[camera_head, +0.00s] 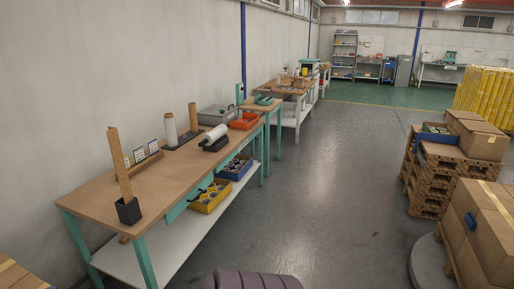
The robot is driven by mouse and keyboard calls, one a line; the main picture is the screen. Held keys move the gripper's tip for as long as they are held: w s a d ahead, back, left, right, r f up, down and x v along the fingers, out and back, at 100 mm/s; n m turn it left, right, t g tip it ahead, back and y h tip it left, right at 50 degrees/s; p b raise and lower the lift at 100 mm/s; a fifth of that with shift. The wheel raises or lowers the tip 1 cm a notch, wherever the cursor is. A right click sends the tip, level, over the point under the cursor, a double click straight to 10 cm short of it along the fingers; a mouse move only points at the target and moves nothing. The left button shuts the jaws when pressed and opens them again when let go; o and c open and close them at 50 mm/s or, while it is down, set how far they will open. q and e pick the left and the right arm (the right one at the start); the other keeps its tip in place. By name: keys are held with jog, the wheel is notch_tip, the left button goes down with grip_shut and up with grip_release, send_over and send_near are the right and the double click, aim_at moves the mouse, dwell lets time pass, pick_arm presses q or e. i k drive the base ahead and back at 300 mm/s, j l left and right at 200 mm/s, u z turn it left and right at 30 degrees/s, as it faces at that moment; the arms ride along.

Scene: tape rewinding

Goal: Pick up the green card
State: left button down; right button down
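Three small upright cards stand in a wooden holder (145,163) at the back of the workbench, against the wall. The left card (127,161), the middle card (139,155) and the right card (153,147) look mostly white with darker marks. They are too small here to tell which one is green. Neither of my grippers is in view.
The workbench (165,185) runs along the left wall, with a bare front top. A dark block with a tall wooden post (119,165) stands in front of the cards, at left. Cartons on pallets (432,175) stand at right. The grey floor (320,190) between is clear.

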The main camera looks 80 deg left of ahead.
aim_at(139, 155)
jog(key=u, duration=0.4)
jog(key=j+u, duration=0.1)
jog(key=u, duration=0.75)
jog(key=i+u, duration=0.1)
jog(key=u, duration=0.75)
jog(key=i+u, duration=0.1)
jog(key=u, duration=0.3)
jog(key=i+u, duration=0.2)
jog(key=u, duration=0.25)
jog(key=i+l+u, duration=0.15)
jog(key=u, duration=0.3)
jog(key=i+l+u, duration=0.15)
jog(key=u, duration=0.25)
jog(key=i+l+u, duration=0.2)
jog(key=i+l, duration=0.2)
jog(key=l, duration=0.25)
jog(key=i+l+u, duration=0.1)
jog(key=l, duration=0.3)
jog(key=i, duration=0.1)
